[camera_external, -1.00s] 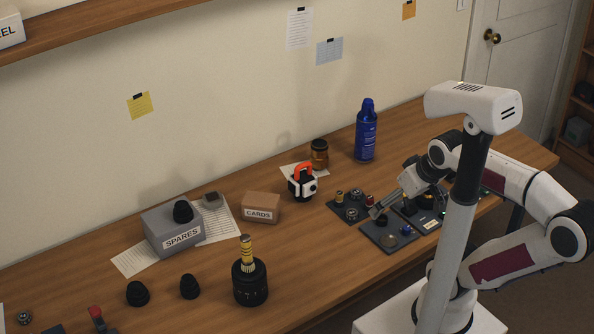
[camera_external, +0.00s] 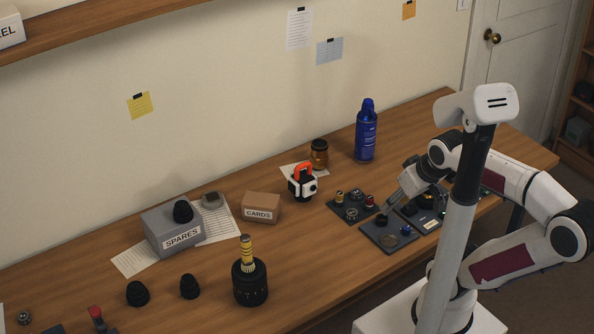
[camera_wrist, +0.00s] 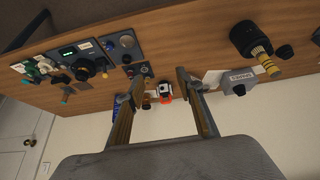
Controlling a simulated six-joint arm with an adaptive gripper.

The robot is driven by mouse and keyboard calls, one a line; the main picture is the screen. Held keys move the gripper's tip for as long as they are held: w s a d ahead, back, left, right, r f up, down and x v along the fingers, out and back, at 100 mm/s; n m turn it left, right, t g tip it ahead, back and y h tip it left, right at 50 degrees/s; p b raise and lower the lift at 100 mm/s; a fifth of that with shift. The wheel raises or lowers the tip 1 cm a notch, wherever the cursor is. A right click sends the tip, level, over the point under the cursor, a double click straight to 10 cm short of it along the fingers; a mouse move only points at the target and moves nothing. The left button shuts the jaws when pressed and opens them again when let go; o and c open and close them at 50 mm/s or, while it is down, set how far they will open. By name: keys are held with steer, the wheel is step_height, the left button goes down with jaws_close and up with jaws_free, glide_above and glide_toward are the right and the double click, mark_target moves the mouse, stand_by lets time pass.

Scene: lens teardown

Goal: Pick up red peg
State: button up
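The red peg (camera_external: 369,200) stands at the right side of the small dark tray (camera_external: 338,212), which also holds a brass-coloured peg (camera_external: 339,197) and small round silver parts. My gripper (camera_external: 386,212) is just to the right of the red peg, apart from it, above the neighbouring dark panel (camera_external: 378,242). In the wrist view my gripper (camera_wrist: 157,82) has its two fingers wide apart with nothing held between them. The tray shows there partly behind the left finger (camera_wrist: 130,95); I cannot make out the red peg in that view.
A white and black device with an orange handle (camera_external: 302,182) stands left of the tray, with an amber jar (camera_external: 319,154) and blue bottle (camera_external: 366,135) behind. A CARDS box (camera_external: 262,208) and lens barrel (camera_external: 250,283) are farther left. The front table is clear between lens barrel and panels.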

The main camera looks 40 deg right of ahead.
steer(key=shift+w, duration=0.1)
steer(key=w+a+f+m+t+y, duration=0.1)
steer(key=w+a+f+m+t, duration=0.2)
steer(key=w, duration=0.9)
steer(key=w+a+f+m, duration=0.3)
steer(key=w+a+f, duration=0.15)
steer(key=w, duration=0.65)
steer(key=w+d+f+m+h, duration=0.1)
steer(key=d+f+h, duration=0.1)
steer(key=d+f, duration=0.2)
steer(key=w+d+f+m+h, duration=0.1)
steer(key=d+f+m+h, duration=0.1)
steer(key=f, duration=0.4)
steer(key=w+d+f+m+h, duration=0.1)
steer(key=d+f+h, duration=0.3)
steer(key=d+f, duration=0.1)
steer(key=shift+d+m, duration=0.4)
steer(key=s+d+h, duration=0.1)
steer(key=s+d+f+h, duration=0.2)
steer(key=d, duration=0.1)
steer(key=shift+s+d+g+h, duration=0.1)
steer(key=shift+s+g+h, duration=0.05)
steer(key=shift+g+h, duration=0.25)
steer(key=shift+s+d+h, duration=0.35)
steer(key=shift+s+h, duration=0.05)
steer(key=shift+d, duration=0.1)
